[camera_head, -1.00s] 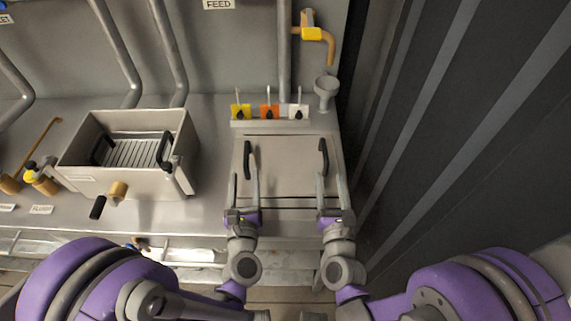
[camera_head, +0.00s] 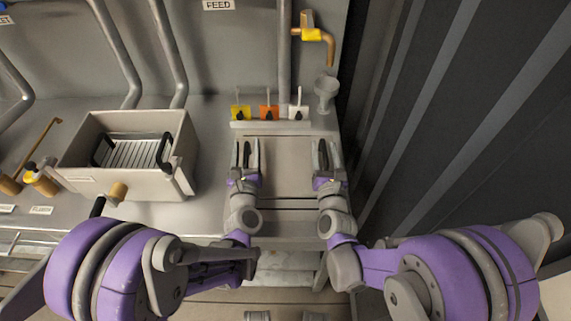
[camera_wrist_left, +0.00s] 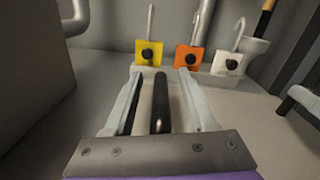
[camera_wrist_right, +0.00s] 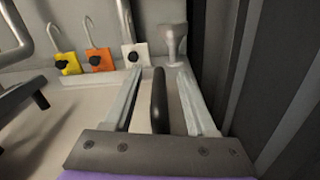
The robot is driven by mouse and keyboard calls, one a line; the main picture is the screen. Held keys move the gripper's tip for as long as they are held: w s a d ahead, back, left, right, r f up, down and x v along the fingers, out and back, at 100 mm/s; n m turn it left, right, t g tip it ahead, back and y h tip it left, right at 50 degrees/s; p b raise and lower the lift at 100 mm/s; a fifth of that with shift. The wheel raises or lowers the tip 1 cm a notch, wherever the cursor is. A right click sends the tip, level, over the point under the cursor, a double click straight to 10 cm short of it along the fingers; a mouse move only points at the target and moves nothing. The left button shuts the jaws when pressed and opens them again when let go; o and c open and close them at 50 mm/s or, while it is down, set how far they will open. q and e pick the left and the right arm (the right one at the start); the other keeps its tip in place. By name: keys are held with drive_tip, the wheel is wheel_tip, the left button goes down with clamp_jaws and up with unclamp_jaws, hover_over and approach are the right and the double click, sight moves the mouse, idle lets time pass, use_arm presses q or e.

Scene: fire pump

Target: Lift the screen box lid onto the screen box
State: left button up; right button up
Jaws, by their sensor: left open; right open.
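The screen box lid (camera_head: 286,170) is a flat metal plate with two black handles, lying on the counter at the right. My left gripper (camera_head: 246,150) is open, with its fingers on either side of the left handle; that handle (camera_wrist_left: 159,100) shows between the fingers in the left wrist view. My right gripper (camera_head: 325,150) is open around the right handle, which shows between its fingers in the right wrist view (camera_wrist_right: 160,100). I cannot tell whether the fingers touch the handles. The screen box (camera_head: 88,183) is an open metal box to the left, with a black-handled slatted screen (camera_head: 130,152) inside.
A grey funnel (camera_head: 326,92) is at the back right. A dark ribbed wall (camera_head: 440,120) closes off the right side. Bare counter lies between box and lid.

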use_arm(q)
clamp_jaws()
use_arm(e)
clamp_jaws()
idle(1.3)
